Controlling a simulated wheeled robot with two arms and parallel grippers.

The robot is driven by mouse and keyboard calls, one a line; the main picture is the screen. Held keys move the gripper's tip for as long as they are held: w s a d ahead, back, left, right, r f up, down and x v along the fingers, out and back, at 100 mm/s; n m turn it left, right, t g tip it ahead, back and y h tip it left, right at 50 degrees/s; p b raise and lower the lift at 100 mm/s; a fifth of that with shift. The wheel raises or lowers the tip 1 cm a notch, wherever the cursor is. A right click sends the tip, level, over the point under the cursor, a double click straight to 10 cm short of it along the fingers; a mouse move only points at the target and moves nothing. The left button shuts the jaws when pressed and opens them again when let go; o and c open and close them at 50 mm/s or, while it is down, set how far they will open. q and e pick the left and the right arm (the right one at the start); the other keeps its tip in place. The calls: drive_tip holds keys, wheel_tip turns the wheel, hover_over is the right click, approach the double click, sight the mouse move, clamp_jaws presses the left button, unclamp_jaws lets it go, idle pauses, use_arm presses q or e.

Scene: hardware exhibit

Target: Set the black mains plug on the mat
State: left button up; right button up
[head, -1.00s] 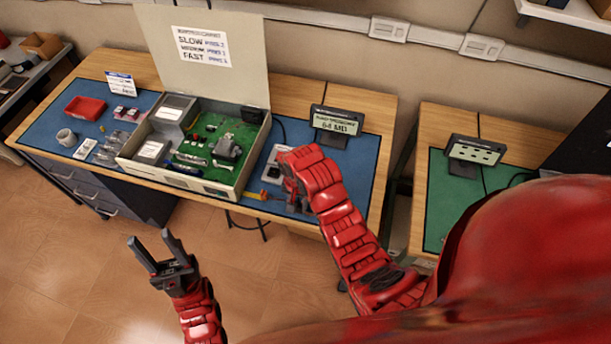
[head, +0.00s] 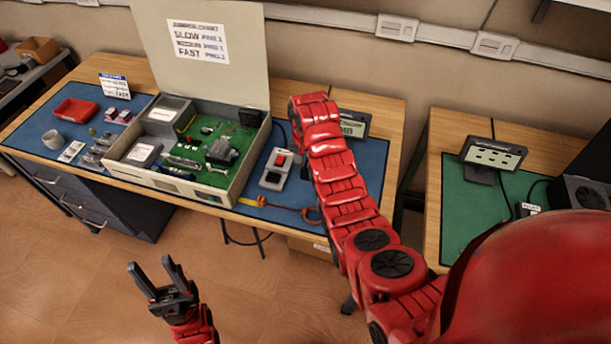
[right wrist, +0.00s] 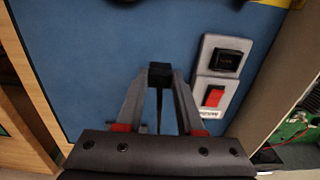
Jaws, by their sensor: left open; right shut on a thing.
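The black mains plug (right wrist: 159,74) is between the fingertips of my right gripper (right wrist: 159,84), which is shut on it. A dark cord hangs from the plug between the fingers. The plug is over the blue mat (right wrist: 90,60); I cannot tell whether it touches it. The mat also shows in the head view (head: 368,165), where my right arm hides the plug and right gripper. My left gripper (head: 152,264) is open and empty, in front of the bench above the floor.
A grey unit with a red switch and a black socket (head: 276,168) lies on the mat, right of the plug in the wrist view. An open case with a green board (head: 215,193) stands left of it. A display (head: 355,122) is partly behind my right arm.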

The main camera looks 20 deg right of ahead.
sight(306, 169)
drive_tip(key=shift+w+d, duration=0.1)
drive_tip(key=shift+w, duration=0.1)
wheel_tip(306, 169, down, 2)
drive_tip(key=shift+f+p, duration=0.2)
drive_tip(key=shift+p, duration=0.65)
drive_tip(key=shift+f, duration=0.55)
drive_tip(key=shift+f, duration=0.1)
drive_tip(key=shift+f, duration=0.2)
drive_tip(key=o, duration=1)
drive_tip(key=shift+r, duration=0.1)
